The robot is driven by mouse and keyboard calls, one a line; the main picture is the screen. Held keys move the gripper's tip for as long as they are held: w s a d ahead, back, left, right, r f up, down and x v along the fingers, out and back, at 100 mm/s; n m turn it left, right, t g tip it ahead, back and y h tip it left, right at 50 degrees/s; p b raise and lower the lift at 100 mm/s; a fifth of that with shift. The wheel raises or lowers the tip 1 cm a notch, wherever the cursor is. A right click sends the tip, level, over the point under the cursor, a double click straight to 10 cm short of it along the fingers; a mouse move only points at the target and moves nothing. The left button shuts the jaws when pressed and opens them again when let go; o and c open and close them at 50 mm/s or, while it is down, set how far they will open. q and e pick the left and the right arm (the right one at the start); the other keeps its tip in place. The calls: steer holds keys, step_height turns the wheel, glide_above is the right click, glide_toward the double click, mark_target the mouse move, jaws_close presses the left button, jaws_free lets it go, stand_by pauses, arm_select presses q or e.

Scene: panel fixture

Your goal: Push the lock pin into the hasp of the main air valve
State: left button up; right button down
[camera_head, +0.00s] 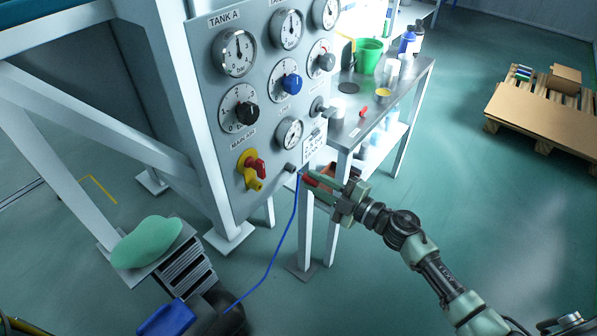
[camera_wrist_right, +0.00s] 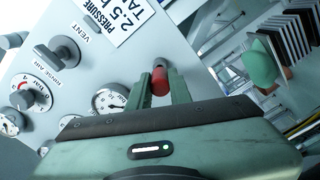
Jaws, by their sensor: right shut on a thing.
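The main air valve (camera_head: 251,169) is yellow with a red handle, low on the left of the grey panel, under a partly readable label. Which part of it is the hasp is too small to tell. My right gripper (camera_head: 312,183) is at the panel's lower right edge, to the right of the valve and apart from it. It is shut on a red cylinder, likely the lock pin (camera_wrist_right: 160,83), which shows between the fingers in the right wrist view. The pin's far end is not clear. The valve does not show clearly in the wrist view. My left gripper is not in view.
Gauges and knobs (camera_head: 291,83) cover the panel (camera_head: 205,125). A blue hose (camera_head: 272,262) hangs below its lower right corner, close to my gripper. A bench (camera_head: 349,132) with a green bucket (camera_head: 368,55) and a small red item (camera_head: 363,111) stands behind.

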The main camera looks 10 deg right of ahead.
mark_target(317, 183)
steer(key=shift+s+d, duration=0.1)
stand_by(0.3)
steer(key=shift+p+v, duration=0.3)
steer(key=shift+v, duration=2.2)
steer(key=c, duration=1.8)
jaws_free()
jaws_close()
steer(key=s+a+r+p, duration=0.5)
steer(key=s+a+p, duration=0.3)
steer(key=a+p, duration=0.1)
steer(key=shift+s+m, duration=0.3)
steer(key=shift+a, duration=0.1)
